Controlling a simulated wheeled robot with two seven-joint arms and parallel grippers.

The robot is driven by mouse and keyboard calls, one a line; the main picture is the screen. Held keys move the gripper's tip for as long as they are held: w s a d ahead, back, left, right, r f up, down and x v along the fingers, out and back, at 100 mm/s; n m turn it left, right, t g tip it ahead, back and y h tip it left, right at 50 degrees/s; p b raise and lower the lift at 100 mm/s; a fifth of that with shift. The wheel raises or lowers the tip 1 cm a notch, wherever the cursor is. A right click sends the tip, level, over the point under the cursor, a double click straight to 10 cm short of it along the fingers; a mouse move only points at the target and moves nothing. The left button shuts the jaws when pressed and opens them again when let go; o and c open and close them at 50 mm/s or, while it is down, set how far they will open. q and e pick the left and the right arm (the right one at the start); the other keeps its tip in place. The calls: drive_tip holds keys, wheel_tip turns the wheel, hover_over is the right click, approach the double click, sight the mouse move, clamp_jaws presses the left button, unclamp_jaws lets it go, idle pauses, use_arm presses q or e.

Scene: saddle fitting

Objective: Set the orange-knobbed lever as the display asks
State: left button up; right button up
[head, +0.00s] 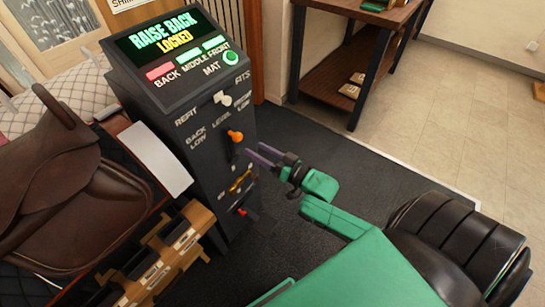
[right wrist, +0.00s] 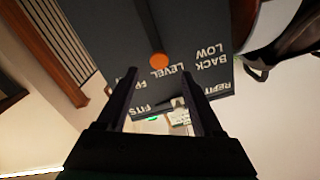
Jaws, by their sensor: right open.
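The dark console (head: 170,95) stands left of centre in the head view. Its display (head: 165,38) reads "RAISE BACK" and, below, "LOCKED". The orange-knobbed lever (head: 235,136) is on the console's front, its knob below the "LEVEL" label, between "BACK LOW" and "FRONT LOW". My right gripper (head: 256,154) is open and empty, just right of the lever and apart from it. In the right wrist view the orange knob (right wrist: 158,60) shows upside down, in line with the gap between my right fingers (right wrist: 159,75). Whether it lies between the tips is unclear. My left gripper is not visible.
A white knob (head: 222,98) sits above the lever; a yellow handle (head: 239,182) and a red knob (head: 247,213) sit below it. A brown saddle (head: 50,190) and a wooden rack (head: 165,260) stand left. A wooden bench (head: 365,50) stands behind. Dark floor right of the console is clear.

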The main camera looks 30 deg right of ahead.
drive_tip(key=v, duration=0.5)
drive_tip(key=shift+s+d, duration=0.15)
drive_tip(key=shift+s, duration=0.2)
drive_tip(key=s+d+f+g+h+p, duration=0.1)
drive_tip(key=s+d+f+g+h, duration=0.2)
drive_tip(key=f, duration=0.6)
drive_tip(key=s+d+f+g+h+p, duration=0.15)
drive_tip(key=s+f, duration=0.35)
drive_tip(key=f, duration=0.5)
drive_tip(key=s+d+f+g+h, duration=0.2)
drive_tip(key=s+f+g, duration=0.2)
drive_tip(key=f, duration=0.5)
drive_tip(key=s+a+f+n+g, duration=0.1)
drive_tip(key=s+f, duration=0.4)
drive_tip(key=s, duration=0.5)
drive_tip(key=s+a+f+n+g, duration=0.2)
drive_tip(key=s+a+f+g, duration=0.2)
drive_tip(key=s, duration=0.6)
wheel_tip(320, 180, down, 2)
drive_tip(key=shift+f+g+p, duration=0.2)
drive_tip(key=shift+g+p, duration=0.25)
drive_tip(key=shift+g, duration=0.6)
drive_tip(key=shift+w, duration=0.15)
